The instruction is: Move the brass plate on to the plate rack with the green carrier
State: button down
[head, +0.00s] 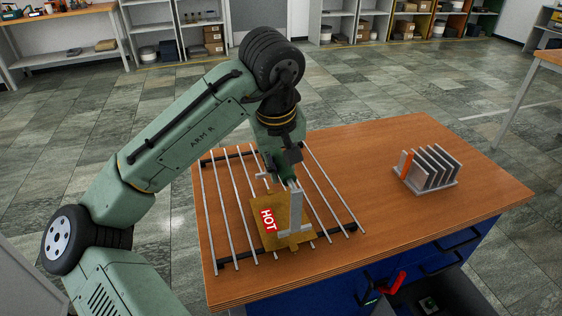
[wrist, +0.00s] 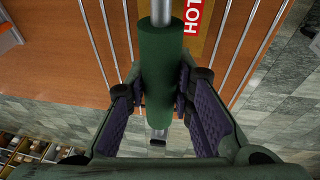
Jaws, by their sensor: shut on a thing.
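The brass plate (head: 272,222), with a red HOT label, is flat over the metal bars on the table; I cannot tell whether it rests on them or is slightly raised. The carrier (head: 296,208) has a grey metal shaft and crosspiece over the plate's right part. Its green handle (wrist: 160,75) is between the fingers of my gripper (wrist: 161,92), which is shut on it. My gripper also shows in the head view (head: 280,160). The plate rack (head: 436,168), with upright grey fins and an orange mark, stands to the right. Whether the carrier is fastened to the plate is unclear.
The grid of bars (head: 222,215) covers the left of the wooden table (head: 400,235). The tabletop between grid and rack is clear. A red handle (head: 393,283) shows below the front edge. Shelves (head: 340,22) stand far behind.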

jog(key=shift+r, duration=0.1)
notch_tip(320, 180, down, 5)
jog(key=shift+r+b, duration=0.2)
jog(key=shift+b, duration=0.7)
jog(key=shift+p, duration=0.65)
dwell(0.6)
jog(key=shift+f+b, duration=0.35)
jog(key=shift+f, duration=0.3)
dwell(0.9)
jog(key=shift+r, duration=0.2)
jog(key=shift+r+p, duration=1.2)
jog(key=shift+r, duration=1.15)
